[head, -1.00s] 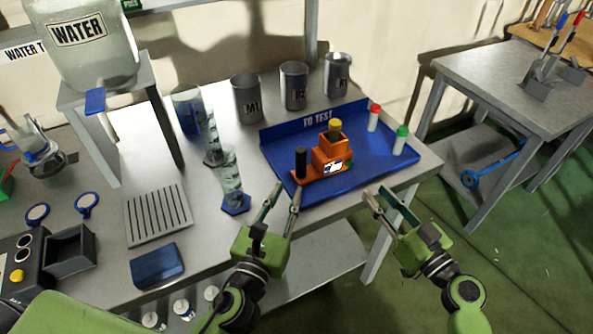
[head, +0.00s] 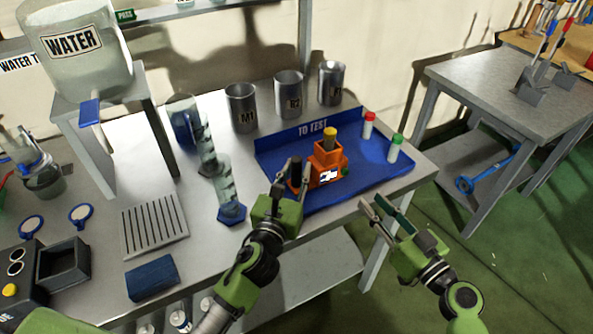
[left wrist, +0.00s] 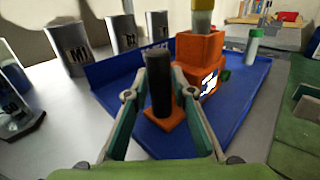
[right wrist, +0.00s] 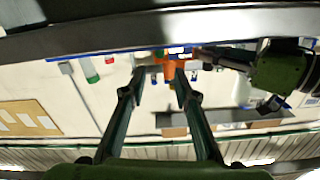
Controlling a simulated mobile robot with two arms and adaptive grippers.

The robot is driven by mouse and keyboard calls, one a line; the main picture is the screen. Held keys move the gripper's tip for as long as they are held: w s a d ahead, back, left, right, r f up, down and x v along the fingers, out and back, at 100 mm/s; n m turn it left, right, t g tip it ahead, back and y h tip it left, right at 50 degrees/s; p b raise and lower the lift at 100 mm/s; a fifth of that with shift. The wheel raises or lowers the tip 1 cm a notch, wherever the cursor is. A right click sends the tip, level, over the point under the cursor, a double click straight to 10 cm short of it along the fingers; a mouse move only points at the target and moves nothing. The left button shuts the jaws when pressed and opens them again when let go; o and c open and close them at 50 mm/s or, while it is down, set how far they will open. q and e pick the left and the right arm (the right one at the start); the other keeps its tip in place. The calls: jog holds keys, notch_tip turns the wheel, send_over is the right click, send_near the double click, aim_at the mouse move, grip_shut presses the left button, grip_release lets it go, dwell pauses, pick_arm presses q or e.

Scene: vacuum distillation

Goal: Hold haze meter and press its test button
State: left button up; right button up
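The haze meter (head: 326,165) is an orange device on the blue tray (head: 372,172), with a yellow-topped piece in its top, a lit display and a black upright handle (left wrist: 158,82) on its left end. A green button-like part (left wrist: 224,75) shows on its right side. My left gripper (head: 286,180) is open, its fingers on either side of the black handle; I cannot tell whether they touch it. My right gripper (head: 388,208) is open and empty, in front of the table edge to the right of the meter. It also shows open in the right wrist view (right wrist: 154,88).
Vials with red (head: 369,117) and green (head: 397,139) caps stand on the tray's right. Metal beakers (head: 240,108) stand behind it. Glass cylinders (head: 228,186) stand left of my left gripper. A second table (head: 500,75) is at the right.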

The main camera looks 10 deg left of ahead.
pick_arm(q)
jog(key=c, duration=0.5)
grip_shut()
pick_arm(e)
grip_shut()
jog(key=s+d+m, duration=0.1)
jog(key=m, duration=0.4)
jog(key=s+d+m, duration=0.1)
jog(key=m, duration=0.4)
jog(key=s+d+m, duration=0.1)
jog(key=m, duration=0.5)
jog(key=shift+s+d, duration=0.15)
jog(key=shift+s, duration=0.25)
